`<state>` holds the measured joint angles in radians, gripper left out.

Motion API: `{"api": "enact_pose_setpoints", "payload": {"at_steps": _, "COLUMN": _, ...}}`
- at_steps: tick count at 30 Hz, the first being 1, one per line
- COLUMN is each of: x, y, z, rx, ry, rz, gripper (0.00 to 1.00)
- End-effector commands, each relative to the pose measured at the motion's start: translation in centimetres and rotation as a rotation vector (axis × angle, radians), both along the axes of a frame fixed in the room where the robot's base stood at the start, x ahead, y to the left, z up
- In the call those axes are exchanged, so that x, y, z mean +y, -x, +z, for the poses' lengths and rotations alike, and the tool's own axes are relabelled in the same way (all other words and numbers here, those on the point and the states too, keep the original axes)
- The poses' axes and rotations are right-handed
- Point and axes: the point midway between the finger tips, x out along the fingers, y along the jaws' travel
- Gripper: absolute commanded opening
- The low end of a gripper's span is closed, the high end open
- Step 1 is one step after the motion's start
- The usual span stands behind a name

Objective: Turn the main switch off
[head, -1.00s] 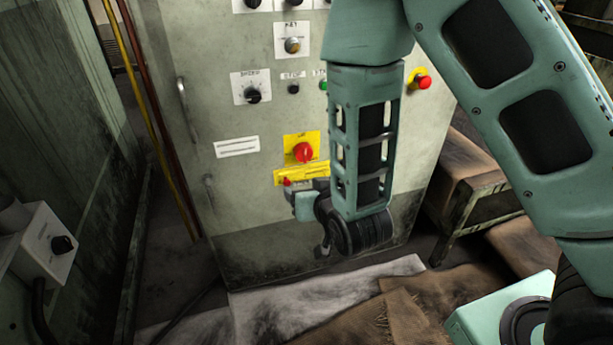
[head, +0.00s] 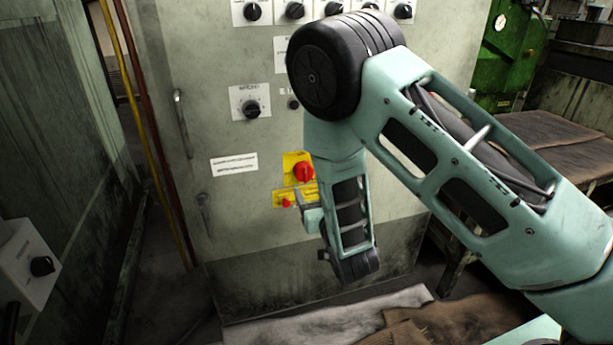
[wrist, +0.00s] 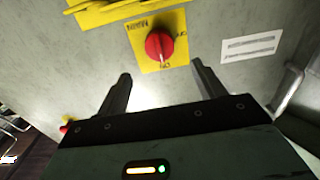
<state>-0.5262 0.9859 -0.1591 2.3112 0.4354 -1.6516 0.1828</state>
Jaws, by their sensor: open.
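The main switch is a red rotary knob (head: 303,172) on a yellow plate on the front of the grey cabinet. In the wrist view the knob (wrist: 160,45) shows on its yellow plate, upside down, with "MAIN" lettering and a pale mark on the knob towards the "ON" label. My gripper (wrist: 163,83) is open and empty, its two fingers apart and pointing towards the plate, short of the knob. In the head view my gripper (head: 303,202) is just below the knob, partly hidden by my arm.
A second yellow plate (head: 279,199) with a small red part sits below the switch. A black selector knob (head: 251,108) and a row of knobs are higher up. A cabinet handle (head: 183,122) sticks out at left. A grey box (head: 27,263) stands far left.

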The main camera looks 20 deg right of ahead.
Motion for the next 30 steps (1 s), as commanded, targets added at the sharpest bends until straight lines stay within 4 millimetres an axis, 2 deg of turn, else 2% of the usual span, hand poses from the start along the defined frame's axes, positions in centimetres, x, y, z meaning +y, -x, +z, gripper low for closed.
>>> {"api": "enact_pose_setpoints", "payload": {"at_steps": 1, "x": 0.0, "y": -1.2, "z": 0.0, "rx": -0.004, "ry": -0.002, "rz": -0.001, "gripper": 0.69}}
{"api": "enact_pose_setpoints", "payload": {"at_steps": 6, "x": 0.0, "y": -4.5, "z": 0.0, "rx": -0.003, "ry": -0.002, "rz": -0.001, "gripper": 0.69}}
{"api": "enact_pose_setpoints", "payload": {"at_steps": 12, "x": 0.0, "y": -7.3, "z": -0.1, "rx": 0.0, "ry": 0.0, "rz": -0.001, "gripper": 0.69}}
{"api": "enact_pose_setpoints", "payload": {"at_steps": 18, "x": 0.0, "y": -8.4, "z": -0.1, "rx": 0.001, "ry": 0.0, "rz": 0.0, "gripper": 0.69}}
{"api": "enact_pose_setpoints", "payload": {"at_steps": 26, "x": 0.0, "y": -8.4, "z": 0.0, "rx": 0.001, "ry": 0.0, "rz": 0.0, "gripper": 0.69}}
{"api": "enact_pose_setpoints", "payload": {"at_steps": 30, "x": 0.0, "y": -8.4, "z": 0.0, "rx": 0.001, "ry": 0.0, "rz": 0.0, "gripper": 0.3}}
